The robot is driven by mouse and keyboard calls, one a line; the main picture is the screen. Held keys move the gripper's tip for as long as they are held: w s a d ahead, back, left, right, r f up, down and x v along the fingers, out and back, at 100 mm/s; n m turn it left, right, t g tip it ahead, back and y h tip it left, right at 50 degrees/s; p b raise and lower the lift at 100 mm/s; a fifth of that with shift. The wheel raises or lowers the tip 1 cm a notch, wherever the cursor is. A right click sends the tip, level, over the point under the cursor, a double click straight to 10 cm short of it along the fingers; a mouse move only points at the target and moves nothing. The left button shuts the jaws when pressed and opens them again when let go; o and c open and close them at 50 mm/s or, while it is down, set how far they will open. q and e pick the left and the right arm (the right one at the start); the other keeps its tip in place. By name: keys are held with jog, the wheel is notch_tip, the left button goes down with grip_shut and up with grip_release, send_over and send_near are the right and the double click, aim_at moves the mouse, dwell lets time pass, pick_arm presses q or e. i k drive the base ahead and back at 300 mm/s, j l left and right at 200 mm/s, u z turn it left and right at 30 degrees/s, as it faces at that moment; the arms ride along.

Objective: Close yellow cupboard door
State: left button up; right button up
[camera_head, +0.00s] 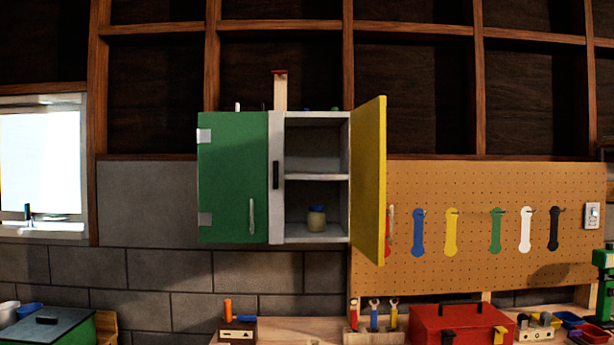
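The yellow cupboard door (370,180) stands swung wide open on the right side of the wall cupboard (317,177). It projects out toward me, and its edge is at the right of the opening. The cupboard's green door (232,178) on the left is closed, with a pale handle near its lower right. The open half shows a middle shelf and a small jar with a blue lid (317,218) on the bottom. Neither of my grippers is in view.
A pegboard (480,205) with several coloured wrenches hangs to the right, partly behind the yellow door. Below stands a workbench (285,328) with a red toolbox (462,324), a wooden block holding tools, and small bins. The space before the cupboard looks clear.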

aim_at(367, 212)
jog(key=i+l+u, duration=0.1)
jog(key=l+u, duration=0.75)
jog(key=k+l+u, duration=0.1)
jog(key=l+u, duration=0.15)
jog(key=l, duration=0.95)
jog(key=k+l, duration=0.1)
jog(key=l, duration=0.95)
